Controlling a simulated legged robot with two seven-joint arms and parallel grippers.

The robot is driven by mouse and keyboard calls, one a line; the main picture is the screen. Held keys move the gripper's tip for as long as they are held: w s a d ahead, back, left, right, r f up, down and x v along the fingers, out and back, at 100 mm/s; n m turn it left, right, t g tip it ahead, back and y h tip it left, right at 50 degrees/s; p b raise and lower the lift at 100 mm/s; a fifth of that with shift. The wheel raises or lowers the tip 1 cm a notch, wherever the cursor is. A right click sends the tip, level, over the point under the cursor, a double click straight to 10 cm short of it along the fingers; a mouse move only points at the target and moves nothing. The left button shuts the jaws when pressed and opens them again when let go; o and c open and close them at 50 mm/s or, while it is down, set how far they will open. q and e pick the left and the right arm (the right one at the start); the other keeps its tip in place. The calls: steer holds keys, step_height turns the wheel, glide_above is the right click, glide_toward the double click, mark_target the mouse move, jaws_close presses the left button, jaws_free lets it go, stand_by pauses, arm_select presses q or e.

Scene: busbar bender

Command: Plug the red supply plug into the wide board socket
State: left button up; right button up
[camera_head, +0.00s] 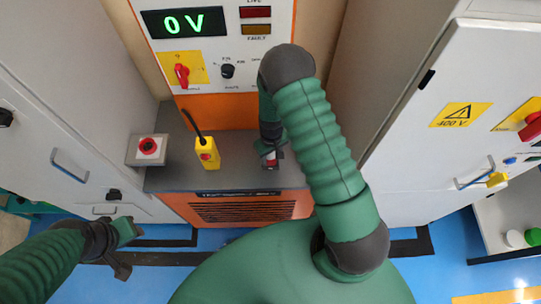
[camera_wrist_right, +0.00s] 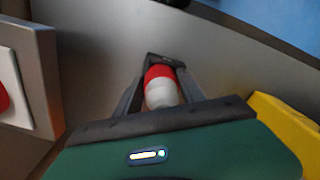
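The red supply plug (camera_wrist_right: 161,87), red with a whitish end, lies between the fingers of my right gripper (camera_wrist_right: 164,75) in the right wrist view. The fingers rest along both its sides and appear closed on it. In the head view, the same gripper (camera_head: 270,158) is low over the right part of the grey bench, with a bit of the plug's red and white showing below it. My left gripper (camera_head: 124,246) is at the lower left, over the floor, with no object visible in it; its opening is unclear. I cannot pick out the wide board socket.
A yellow control box (camera_head: 206,155) and a grey box with a red button (camera_head: 148,147) stand on the grey bench (camera_head: 235,178). Behind is a panel reading 0 V (camera_head: 184,22). A 400 V cabinet (camera_head: 425,150) is at right, a grey cabinet (camera_head: 75,110) at left.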

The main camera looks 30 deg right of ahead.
steer(key=shift+a+f, duration=0.1)
steer(key=shift+a, duration=0.05)
steer(key=shift+c, duration=1.2)
steer(key=shift+w+a, duration=0.1)
steer(key=shift+c, duration=1.1)
jaws_close()
steer(key=shift+w+d+r, duration=0.1)
steer(key=shift+d+r, duration=0.15)
steer(key=shift+d, duration=0.1)
steer(key=shift+w+d+r+p, duration=0.2)
steer(key=shift+r+p, duration=0.1)
steer(key=shift+p, duration=0.2)
steer(key=shift+w+a+r, duration=0.1)
steer(key=shift+r, duration=0.25)
steer(key=shift+a+r+p, duration=0.15)
steer(key=shift+r+p, duration=0.25)
steer(key=shift+p, duration=0.05)
steer(key=shift+r, duration=0.25)
arm_select(q)
steer(key=shift+w+d+r+p, duration=0.1)
steer(key=shift+w+r+p, duration=0.15)
steer(key=shift+r, duration=0.35)
steer(key=shift+w+r+p, duration=0.15)
steer(key=shift+w+r, duration=0.05)
steer(key=shift+r, duration=0.4)
arm_select(e)
steer(key=shift+d+r, duration=0.15)
steer(key=shift+d, duration=0.05)
